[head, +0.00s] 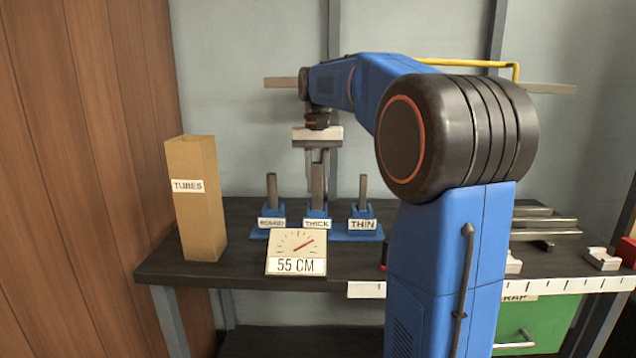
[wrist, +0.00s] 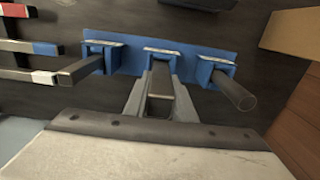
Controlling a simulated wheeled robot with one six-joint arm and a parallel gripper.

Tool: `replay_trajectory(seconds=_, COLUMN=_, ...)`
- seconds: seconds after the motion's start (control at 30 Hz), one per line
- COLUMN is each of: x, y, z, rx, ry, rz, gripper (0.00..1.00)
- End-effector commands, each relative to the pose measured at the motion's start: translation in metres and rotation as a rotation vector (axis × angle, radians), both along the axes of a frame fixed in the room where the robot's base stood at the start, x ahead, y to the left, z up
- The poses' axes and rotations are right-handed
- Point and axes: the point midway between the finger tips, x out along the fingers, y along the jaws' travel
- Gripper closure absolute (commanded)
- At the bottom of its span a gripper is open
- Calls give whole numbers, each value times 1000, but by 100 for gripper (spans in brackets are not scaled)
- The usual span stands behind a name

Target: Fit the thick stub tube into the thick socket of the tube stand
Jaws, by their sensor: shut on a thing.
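The blue tube stand (head: 341,237) sits on the dark bench. Its sockets are labelled, with THICK in the middle and THIN at the right. My gripper (head: 317,180) is above the middle socket, shut on the thick stub tube (head: 318,186). The tube stands upright, and its lower end is at or in the thick socket (head: 317,213); how deep it sits is hidden. In the wrist view the thick stub tube (wrist: 160,82) is between my fingers (wrist: 158,95), lined up with the middle socket (wrist: 161,55). Other tubes stand in the left socket (head: 272,190) and the thin socket (head: 363,190).
A tall cardboard box marked TUBES (head: 193,198) stands at the left. A dial sign reading 55 CM (head: 297,252) stands in front of the stand. Several metal tubes lie on a rack (head: 545,228) at the right. A green bin (head: 555,322) is below the bench edge.

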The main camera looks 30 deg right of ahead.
Motion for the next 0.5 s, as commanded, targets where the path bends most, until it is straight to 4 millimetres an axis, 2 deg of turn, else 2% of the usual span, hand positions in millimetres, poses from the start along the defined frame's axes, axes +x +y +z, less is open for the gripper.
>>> replay_trajectory(seconds=0.5, x=0, y=0, z=-8, rx=0, ry=0, rz=0, gripper=100)
